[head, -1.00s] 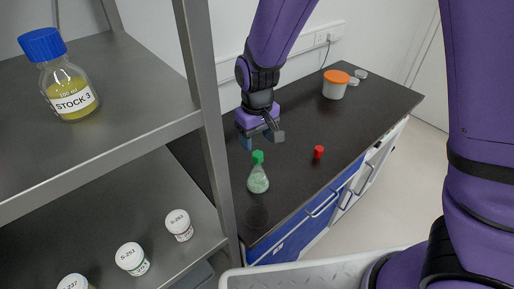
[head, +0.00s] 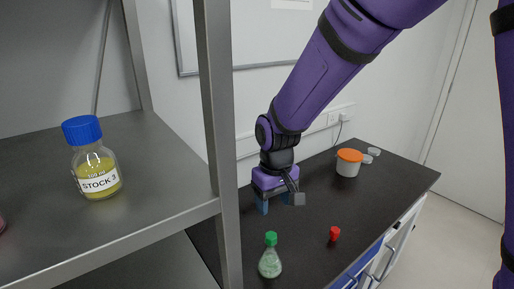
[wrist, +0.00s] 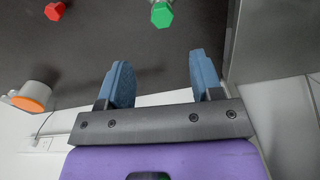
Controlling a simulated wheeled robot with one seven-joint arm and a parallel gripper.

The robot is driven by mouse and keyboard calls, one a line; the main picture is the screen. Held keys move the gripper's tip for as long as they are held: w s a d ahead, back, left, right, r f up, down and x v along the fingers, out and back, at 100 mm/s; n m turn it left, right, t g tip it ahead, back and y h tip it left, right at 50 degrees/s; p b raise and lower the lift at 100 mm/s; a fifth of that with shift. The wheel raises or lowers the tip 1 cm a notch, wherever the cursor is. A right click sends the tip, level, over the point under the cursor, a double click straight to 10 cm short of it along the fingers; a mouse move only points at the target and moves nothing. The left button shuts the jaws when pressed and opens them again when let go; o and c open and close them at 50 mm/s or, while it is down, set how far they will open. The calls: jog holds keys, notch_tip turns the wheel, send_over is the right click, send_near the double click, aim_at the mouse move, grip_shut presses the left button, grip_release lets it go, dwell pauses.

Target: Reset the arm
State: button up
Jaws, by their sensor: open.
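My gripper (head: 279,203) is open and empty above the dark bench (head: 310,225). Its two blue fingers stand well apart in the wrist view (wrist: 158,82), with nothing between them. A green-capped flask (head: 270,263) of pale green contents stands upright on the bench, nearer the camera than my gripper and apart from it. Its green cap also shows in the wrist view (wrist: 161,14), beyond the fingers. My purple arm reaches down to the gripper from the upper right.
A red cap-like object (head: 334,233) and an orange-lidded white tub (head: 348,163) are on the bench. A metal shelf (head: 150,215) with an upright post stands at left, holding a blue-capped STOCK 3 bottle (head: 97,175).

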jog(key=s+d+r+m+t+y, duration=0.1)
jog(key=s+d+r, duration=0.1)
jog(key=d+r, duration=0.6)
jog(key=s+d+r+m+t, duration=0.2)
jog(key=s+d+r, duration=0.4)
jog(key=s+d, duration=0.2)
jog(key=s+d+r+m+t+h, duration=0.1)
jog(key=s+d+r+m+t, duration=0.1)
jog(key=s+d+r, duration=0.4)
jog(key=s+d, duration=0.2)
jog(key=s, duration=0.1)
jog(key=shift+d+m, duration=0.15)
jog(key=shift+m, duration=0.15)
